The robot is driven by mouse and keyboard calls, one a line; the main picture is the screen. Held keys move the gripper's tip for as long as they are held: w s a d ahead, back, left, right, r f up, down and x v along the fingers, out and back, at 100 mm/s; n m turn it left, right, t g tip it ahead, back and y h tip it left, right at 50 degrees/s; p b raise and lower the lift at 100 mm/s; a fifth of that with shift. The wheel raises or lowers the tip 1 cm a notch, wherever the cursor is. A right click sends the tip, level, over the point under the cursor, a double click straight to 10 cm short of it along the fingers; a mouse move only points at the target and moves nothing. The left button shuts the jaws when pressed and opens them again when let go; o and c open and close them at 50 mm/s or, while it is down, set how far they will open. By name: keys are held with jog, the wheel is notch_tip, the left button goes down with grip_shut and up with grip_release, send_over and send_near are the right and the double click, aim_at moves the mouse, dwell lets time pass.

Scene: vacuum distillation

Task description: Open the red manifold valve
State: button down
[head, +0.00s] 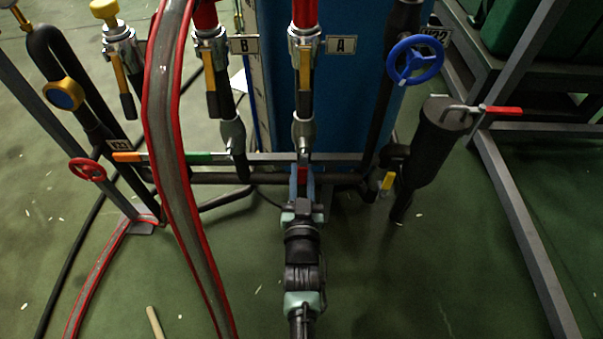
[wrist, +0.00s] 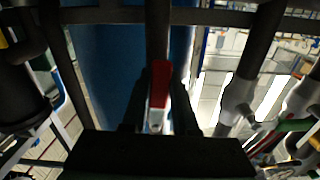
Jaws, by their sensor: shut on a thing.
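The red manifold valve handle (head: 302,174) shows as a small red patch at the low rail, just below the pipe labelled A. In the wrist view it is a red lever (wrist: 158,84) with a pale metal end, upright in the picture. My gripper (head: 302,172) reaches it from the front, with its fingers on either side of the lever. The gripper is shut on the red handle. In the wrist view the dark fingers (wrist: 158,100) flank the lever. The valve body is mostly hidden behind my gripper.
An orange handle (head: 127,157) and a green handle (head: 198,156) lie along the same rail to the left. A red-edged hose (head: 165,120) crosses the left side. A blue handwheel (head: 415,60) and a dark cylinder (head: 438,140) stand at right. The floor in front is mostly clear.

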jog(key=shift+f, duration=0.1)
jog(key=c, duration=0.7)
grip_release()
jog(key=s+p, duration=0.5)
jog(key=s, duration=0.8)
jog(key=shift+p, duration=0.4)
